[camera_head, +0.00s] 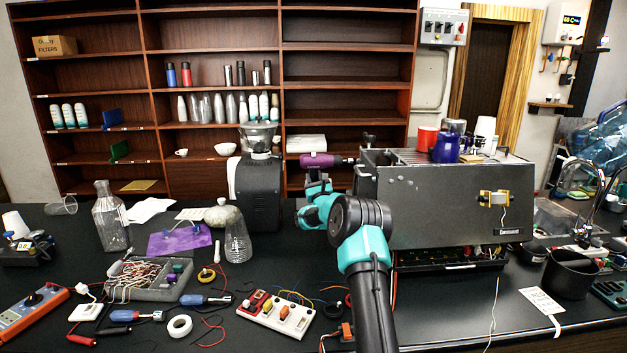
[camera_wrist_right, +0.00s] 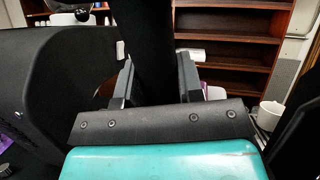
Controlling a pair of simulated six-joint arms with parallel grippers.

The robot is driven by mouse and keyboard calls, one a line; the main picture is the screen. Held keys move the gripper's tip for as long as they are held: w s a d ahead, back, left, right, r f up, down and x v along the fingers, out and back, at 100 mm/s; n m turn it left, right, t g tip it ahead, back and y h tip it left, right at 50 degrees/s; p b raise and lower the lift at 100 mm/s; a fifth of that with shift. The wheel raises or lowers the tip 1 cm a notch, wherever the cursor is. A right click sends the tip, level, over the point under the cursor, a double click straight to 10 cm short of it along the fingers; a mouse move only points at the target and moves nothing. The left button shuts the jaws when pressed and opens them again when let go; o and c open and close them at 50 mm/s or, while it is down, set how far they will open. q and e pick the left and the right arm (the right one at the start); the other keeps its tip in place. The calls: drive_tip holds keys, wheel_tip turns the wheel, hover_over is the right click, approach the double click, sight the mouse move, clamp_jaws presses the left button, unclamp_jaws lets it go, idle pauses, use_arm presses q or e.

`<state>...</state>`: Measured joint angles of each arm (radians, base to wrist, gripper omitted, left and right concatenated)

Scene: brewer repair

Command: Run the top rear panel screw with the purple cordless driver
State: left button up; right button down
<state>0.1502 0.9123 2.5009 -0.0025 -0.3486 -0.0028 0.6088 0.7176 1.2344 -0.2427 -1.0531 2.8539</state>
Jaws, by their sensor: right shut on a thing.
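The purple cordless driver (camera_head: 317,160) lies about level, with its nose pointing right at the upper left edge of the grey brewer (camera_head: 440,205). My right gripper (camera_head: 318,185) is shut on the driver's dark handle, below the purple body. In the right wrist view, the black handle (camera_wrist_right: 146,50) stands between the two fingers of this gripper (camera_wrist_right: 156,82), and a bit of purple shows beyond the right finger. The nose is close to the brewer's left side; I cannot tell whether it touches. The rear panel screw cannot be made out. My left gripper is out of view.
A black grinder (camera_head: 258,195) stands just left of my right gripper. Cups and a blue jug (camera_head: 446,148) sit on the brewer. A glass bottle (camera_head: 110,215), parts tray (camera_head: 145,280), screwdrivers and loose wires cover the bench's left front. Shelves (camera_head: 215,90) stand behind.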

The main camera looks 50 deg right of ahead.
drive_tip(key=shift+s+d+r, duration=0.2)
drive_tip(key=shift+s+d, duration=0.8)
drive_tip(key=shift+s, duration=0.05)
idle(7.0)
